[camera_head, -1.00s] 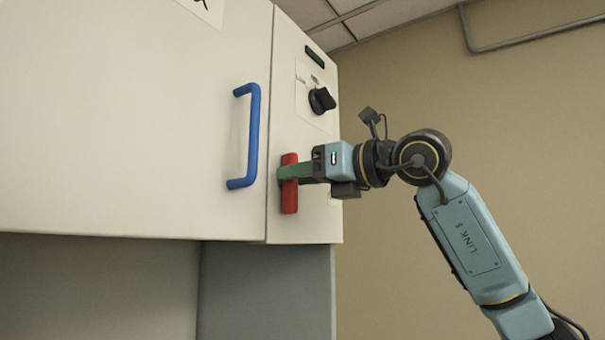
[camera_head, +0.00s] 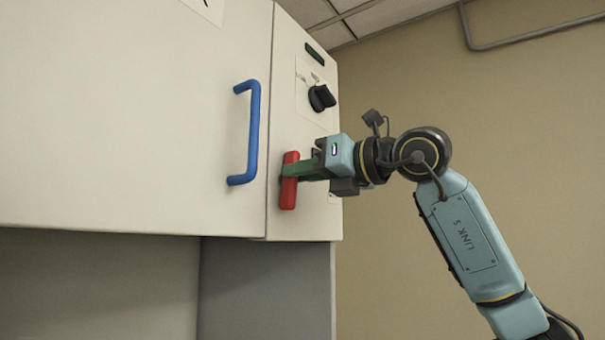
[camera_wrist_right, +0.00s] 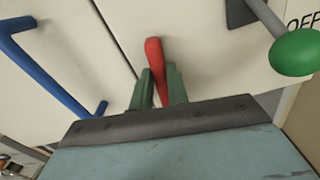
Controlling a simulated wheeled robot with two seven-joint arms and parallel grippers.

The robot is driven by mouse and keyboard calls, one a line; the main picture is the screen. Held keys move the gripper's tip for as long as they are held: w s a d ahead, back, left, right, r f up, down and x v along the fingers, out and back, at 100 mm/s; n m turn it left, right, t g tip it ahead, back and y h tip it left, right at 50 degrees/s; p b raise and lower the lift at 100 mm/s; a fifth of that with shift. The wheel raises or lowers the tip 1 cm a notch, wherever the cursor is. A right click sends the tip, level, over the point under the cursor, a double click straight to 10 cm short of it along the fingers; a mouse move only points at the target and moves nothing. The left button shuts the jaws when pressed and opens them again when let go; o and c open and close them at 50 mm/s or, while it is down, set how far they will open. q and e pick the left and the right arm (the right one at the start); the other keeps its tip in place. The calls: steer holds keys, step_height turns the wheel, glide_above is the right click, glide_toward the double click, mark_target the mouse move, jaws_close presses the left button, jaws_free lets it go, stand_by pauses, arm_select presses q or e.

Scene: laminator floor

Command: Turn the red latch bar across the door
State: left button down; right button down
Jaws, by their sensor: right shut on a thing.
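The red latch bar (camera_head: 289,192) is on the narrow panel at the right of the door (camera_head: 130,120). It stands nearly upright with a slight tilt, its top a little to the right, and does not lie across the door. My right gripper (camera_head: 293,170) is shut on the bar around its middle. In the right wrist view the bar (camera_wrist_right: 155,58) passes between the two green fingers (camera_wrist_right: 160,88), and its lower part is hidden by the gripper. My left gripper is in neither view.
A blue handle (camera_head: 253,135) stands out from the door, left of the bar. A black knob (camera_head: 321,98) is on the panel above my gripper. In the right wrist view a green-ended lever (camera_wrist_right: 294,52) is at the upper right.

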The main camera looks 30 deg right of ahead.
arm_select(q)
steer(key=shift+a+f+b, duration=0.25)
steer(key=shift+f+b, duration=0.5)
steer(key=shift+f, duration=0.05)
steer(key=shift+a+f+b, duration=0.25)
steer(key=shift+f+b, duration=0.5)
arm_select(e)
steer(key=shift+w+d+f+m, duration=0.1)
steer(key=shift+d+f+m, duration=0.05)
steer(key=shift+m, duration=2.6)
steer(key=shift+d+f+m, duration=0.1)
steer(key=shift+f+m, duration=0.1)
steer(key=shift+m, duration=2.5)
steer(key=shift+w+d+f+m, duration=0.1)
steer(key=shift+d+f+m, duration=0.05)
steer(key=shift+m, duration=2.6)
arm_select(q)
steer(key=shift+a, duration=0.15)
